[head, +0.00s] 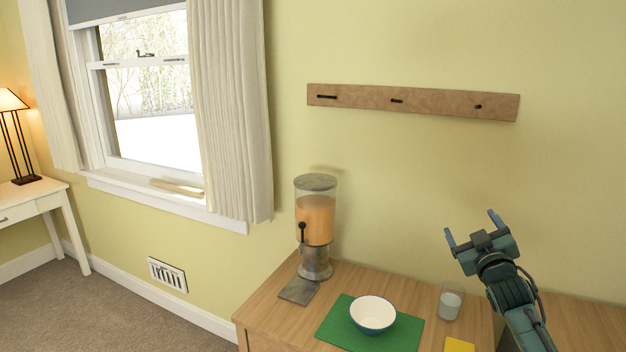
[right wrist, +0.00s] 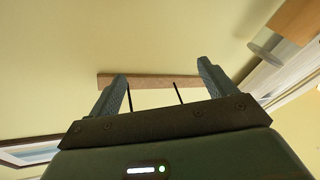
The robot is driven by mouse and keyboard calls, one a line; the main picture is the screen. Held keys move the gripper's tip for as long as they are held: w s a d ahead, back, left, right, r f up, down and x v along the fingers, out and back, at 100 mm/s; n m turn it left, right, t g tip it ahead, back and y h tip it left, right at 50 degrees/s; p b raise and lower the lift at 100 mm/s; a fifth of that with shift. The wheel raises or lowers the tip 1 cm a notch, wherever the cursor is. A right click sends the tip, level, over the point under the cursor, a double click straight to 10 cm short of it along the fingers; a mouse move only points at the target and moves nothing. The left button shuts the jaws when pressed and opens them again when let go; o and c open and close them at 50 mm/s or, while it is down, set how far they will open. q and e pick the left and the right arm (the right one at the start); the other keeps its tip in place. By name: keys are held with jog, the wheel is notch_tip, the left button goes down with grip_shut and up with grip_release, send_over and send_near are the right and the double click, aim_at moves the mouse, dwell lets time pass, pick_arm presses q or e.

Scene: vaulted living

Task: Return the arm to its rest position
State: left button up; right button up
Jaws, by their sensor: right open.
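My right gripper (head: 471,230) is raised above the right part of the wooden counter, in front of the yellow wall. Its two fingers are spread apart with nothing between them. In the right wrist view the open fingers (right wrist: 164,80) point toward the wall, with the wooden peg rail (right wrist: 147,80) beyond them. My right arm rises from the lower right of the head view, to the right of the glass. My left gripper is in neither view.
The peg rail (head: 410,101) is on the wall. A window and lamp are left.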

jog(key=s+a+f+g+y, duration=0.1)
jog(key=s+a+f+g, duration=0.15)
jog(key=s+f, duration=0.35)
jog(key=s+a+f+m+g+y, duration=0.1)
jog(key=s+a+f, duration=0.25)
jog(key=f, duration=0.55)
jog(key=s+a+f+g+y, duration=0.1)
jog(key=s+a+f+g, duration=0.1)
jog(key=s+a+f, duration=0.4)
jog(key=s+a+f+g+y, duration=0.1)
jog(key=s+a+f, duration=0.3)
jog(key=s, duration=0.8)
jog(key=s+a+f+m+g+y, duration=0.1)
jog(key=s+a+f, duration=0.3)
jog(key=s, duration=0.8)
jog(key=shift+a+f+g, duration=0.4)
jog(key=shift+f+g, duration=0.1)
jog(key=shift+g, duration=0.25)
